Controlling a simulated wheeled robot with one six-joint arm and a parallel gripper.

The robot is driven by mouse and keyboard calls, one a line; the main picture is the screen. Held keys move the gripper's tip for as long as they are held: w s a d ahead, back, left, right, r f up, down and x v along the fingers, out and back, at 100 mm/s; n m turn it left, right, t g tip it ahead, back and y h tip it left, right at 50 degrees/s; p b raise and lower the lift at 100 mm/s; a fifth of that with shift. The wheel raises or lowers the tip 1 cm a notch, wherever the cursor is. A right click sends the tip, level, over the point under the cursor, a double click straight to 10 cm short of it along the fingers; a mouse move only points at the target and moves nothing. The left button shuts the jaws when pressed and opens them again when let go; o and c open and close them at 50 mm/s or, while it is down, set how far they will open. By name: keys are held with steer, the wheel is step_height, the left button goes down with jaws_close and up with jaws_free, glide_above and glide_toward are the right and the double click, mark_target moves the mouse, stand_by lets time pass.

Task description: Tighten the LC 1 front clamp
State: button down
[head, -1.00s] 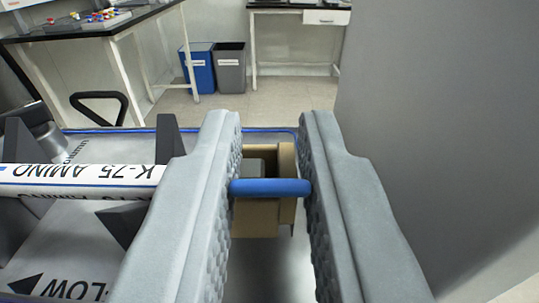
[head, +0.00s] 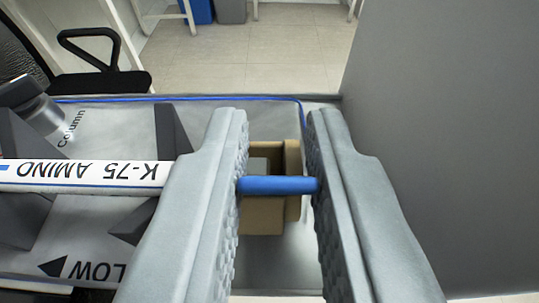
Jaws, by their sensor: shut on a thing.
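My gripper (head: 278,186) has its two grey, dimpled fingers closed on the ends of a short blue bar (head: 278,186), which lies level across the gap between them. A tan, hollow, box-like block (head: 265,215) is just behind and below the bar. The bar may be a clamp handle, but the fingers hide how it joins the block. No "LC 1" marking shows. To the left, a white column (head: 80,175) with upside-down "K-75 AMINO" lettering lies level, its right end going behind my left finger.
The column rests among dark wedge supports (head: 172,130) on a grey panel (head: 110,120) with a blue edge line. A large grey wall (head: 440,90) stands close on the right. A black chair (head: 95,60) and open floor (head: 270,60) are beyond.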

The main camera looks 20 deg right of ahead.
steer(key=shift+w+d+r+g+y, duration=0.1)
steer(key=shift+w+g+y, duration=0.15)
steer(key=shift+g, duration=0.25)
stand_by(0.4)
steer(key=c, duration=1.3)
jaws_free()
steer(key=shift+d, duration=0.1)
steer(key=shift+s, duration=0.1)
steer(key=shift+s+r, duration=0.1)
steer(key=shift+s, duration=0.05)
steer(key=v, duration=1.7)
